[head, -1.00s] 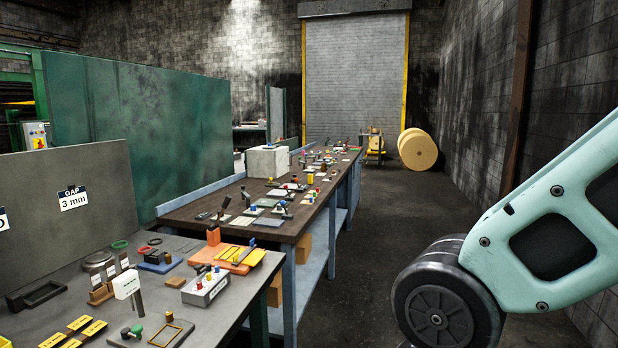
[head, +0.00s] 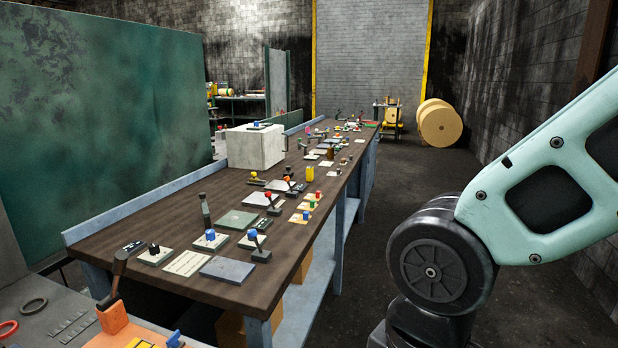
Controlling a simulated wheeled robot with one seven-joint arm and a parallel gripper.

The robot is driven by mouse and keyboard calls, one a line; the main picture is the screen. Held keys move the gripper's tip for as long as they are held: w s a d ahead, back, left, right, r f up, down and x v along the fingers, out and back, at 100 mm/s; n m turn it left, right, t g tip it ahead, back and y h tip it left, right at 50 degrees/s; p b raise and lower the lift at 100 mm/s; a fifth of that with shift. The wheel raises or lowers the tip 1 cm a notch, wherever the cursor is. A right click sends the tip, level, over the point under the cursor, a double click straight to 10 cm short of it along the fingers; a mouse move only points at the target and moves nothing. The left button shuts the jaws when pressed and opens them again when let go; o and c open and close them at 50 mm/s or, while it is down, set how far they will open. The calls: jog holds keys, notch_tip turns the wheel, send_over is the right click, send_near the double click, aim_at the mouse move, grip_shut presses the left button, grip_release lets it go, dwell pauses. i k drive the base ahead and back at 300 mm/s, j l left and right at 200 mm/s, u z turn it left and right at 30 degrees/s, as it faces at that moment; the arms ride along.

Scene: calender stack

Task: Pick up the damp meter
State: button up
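I cannot tell which object is the damp meter. Many small devices lie on the long brown-topped bench (head: 140,225), too small or too far to name surely. Among them are a grey pad with a blue knob (head: 210,239), a black-knobbed block (head: 154,254), an upright black handle (head: 205,212) and a black lever with a blue tip (head: 260,253). My gripper is outside the view; only my arm's links show at the right.
A grey table with an orange holder (head: 118,333) is at the lower left. A green panel (head: 100,110) stands behind the bench on the left. The floor aisle (head: 395,190) right of the bench is clear, with a large tan roll (head: 440,125) at its far end.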

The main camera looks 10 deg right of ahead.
aim_at(309, 169)
jog(key=i+l, duration=0.25)
jog(key=i, duration=0.15)
jog(key=i+l, duration=0.2)
jog(key=i, duration=0.25)
